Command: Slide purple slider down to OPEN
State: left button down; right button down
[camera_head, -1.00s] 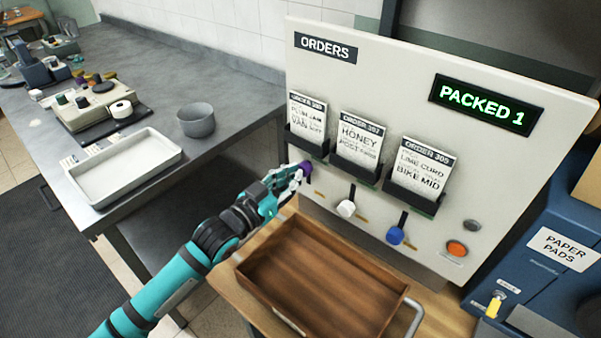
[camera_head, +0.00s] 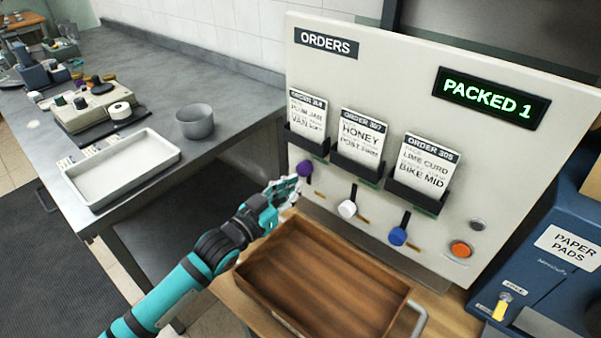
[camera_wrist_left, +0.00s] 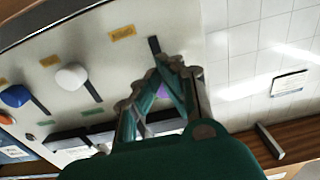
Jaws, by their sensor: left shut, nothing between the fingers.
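The purple slider (camera_head: 304,168) is a round knob on the cream orders panel, at the top of its slot below the left order card. In the left wrist view its purple (camera_wrist_left: 163,91) shows between my gripper's fingers, partly hidden by them. My left gripper (camera_head: 294,186) is shut and empty, just below and left of the knob in the head view. A small gap shows between them there; depth is hard to judge. My right gripper is out of view.
The white slider (camera_head: 347,208) and blue slider (camera_head: 396,236) sit low in their slots to the right. An orange button (camera_head: 460,249) is farther right. A wooden tray (camera_head: 320,275) lies below the panel, close under my left arm. A grey counter (camera_head: 235,85) stands left.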

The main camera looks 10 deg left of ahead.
pick_arm(q)
jog(key=shift+f+b, duration=0.9)
jog(key=shift+f, duration=0.7)
jog(key=shift+r+p, duration=0.65)
jog(key=shift+p, duration=0.1)
jog(key=shift+p+v, duration=1.4)
jog(key=shift+v, duration=1.35)
jog(key=shift+p+v, duration=0.8)
jog(key=shift+v, duration=1.45)
